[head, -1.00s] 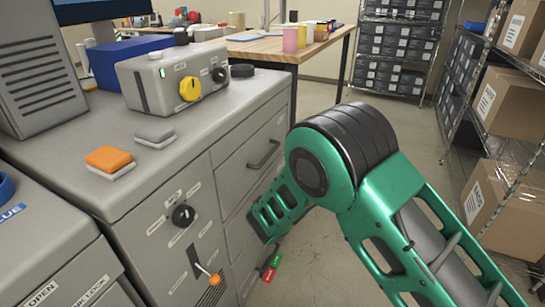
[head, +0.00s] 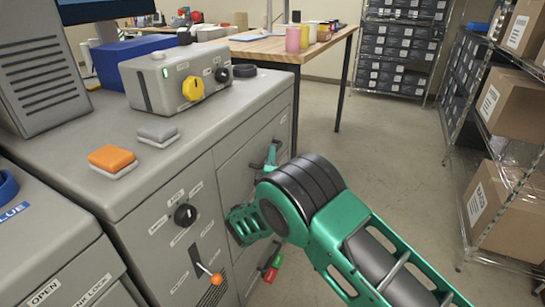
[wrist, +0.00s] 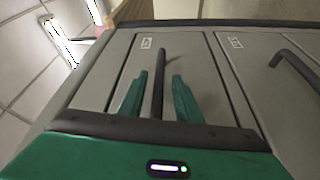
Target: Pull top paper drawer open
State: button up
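The grey cabinet (head: 205,125) stands at the left in the head view, with a stack of drawers on its right-hand front. The top drawer (head: 232,172) looks shut, and its handle is mostly hidden by my gripper. My gripper (head: 272,153) is at that handle in the head view. In the wrist view, my gripper (wrist: 158,98) is open, with one finger on each side of a dark bar handle (wrist: 158,75). A gap shows between the handle and each finger. A labelled drawer front (wrist: 125,70) lies behind it.
Another drawer handle (wrist: 295,68) shows to the right in the wrist view. A control box with a yellow knob (head: 193,87) sits on the cabinet top. A wooden table (head: 300,52) stands behind, and shelves with cardboard boxes (head: 492,200) at the right. Floor between is clear.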

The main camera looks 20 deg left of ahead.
jog(key=shift+x, duration=0.9)
grip_shut()
